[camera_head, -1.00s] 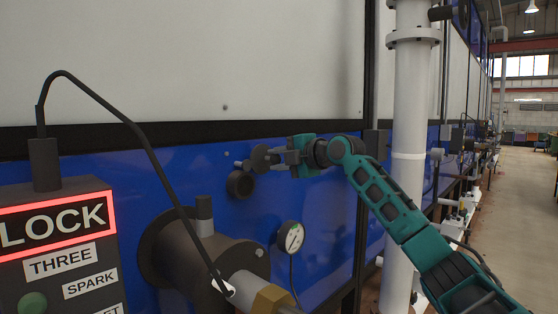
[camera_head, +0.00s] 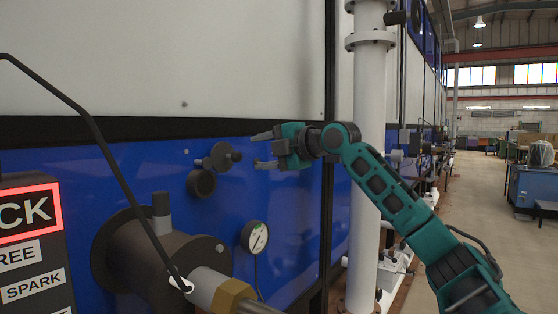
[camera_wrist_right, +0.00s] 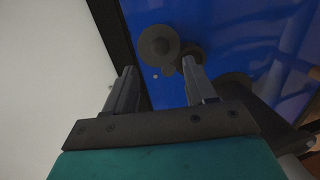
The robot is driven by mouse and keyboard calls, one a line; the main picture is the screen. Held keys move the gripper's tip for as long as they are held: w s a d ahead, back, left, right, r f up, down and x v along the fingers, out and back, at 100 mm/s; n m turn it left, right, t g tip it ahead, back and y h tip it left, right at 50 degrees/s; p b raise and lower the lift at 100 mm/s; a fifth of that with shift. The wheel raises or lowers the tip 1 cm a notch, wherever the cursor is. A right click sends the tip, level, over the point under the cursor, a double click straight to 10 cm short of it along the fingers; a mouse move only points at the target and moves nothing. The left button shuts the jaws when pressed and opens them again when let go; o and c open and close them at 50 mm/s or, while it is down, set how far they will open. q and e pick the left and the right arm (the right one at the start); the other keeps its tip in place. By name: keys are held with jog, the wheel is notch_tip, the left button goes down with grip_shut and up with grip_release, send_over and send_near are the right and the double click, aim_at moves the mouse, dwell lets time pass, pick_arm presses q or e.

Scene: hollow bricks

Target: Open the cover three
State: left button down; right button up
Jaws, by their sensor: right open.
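A dark round cover with a knob (camera_head: 222,156) is on the blue wall panel, swung up and to the right of a dark round port (camera_head: 201,183). My right gripper (camera_head: 262,151) is open and empty, just right of the cover's knob and apart from it. In the right wrist view the cover (camera_wrist_right: 158,43) shows beyond and between the two open fingers (camera_wrist_right: 161,76). The port is partly hidden there behind a fingertip. My left gripper is out of view.
A control box (camera_head: 30,250) with a red-lit sign and a partly cut-off THREE label stands at left. A dark cylinder (camera_head: 150,250) with a cable and a gauge (camera_head: 255,237) sit below the port. A white pipe (camera_head: 370,130) rises behind my right arm. The aisle at right is clear.

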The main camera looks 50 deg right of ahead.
pick_arm(q)
jog(key=b, duration=0.1)
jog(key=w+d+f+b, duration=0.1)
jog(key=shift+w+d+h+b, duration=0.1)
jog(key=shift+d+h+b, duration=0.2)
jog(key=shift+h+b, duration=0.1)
pick_arm(e)
jog(key=s, duration=0.2)
jog(key=s+r, duration=0.1)
jog(key=s, duration=0.2)
jog(key=shift+d, duration=0.1)
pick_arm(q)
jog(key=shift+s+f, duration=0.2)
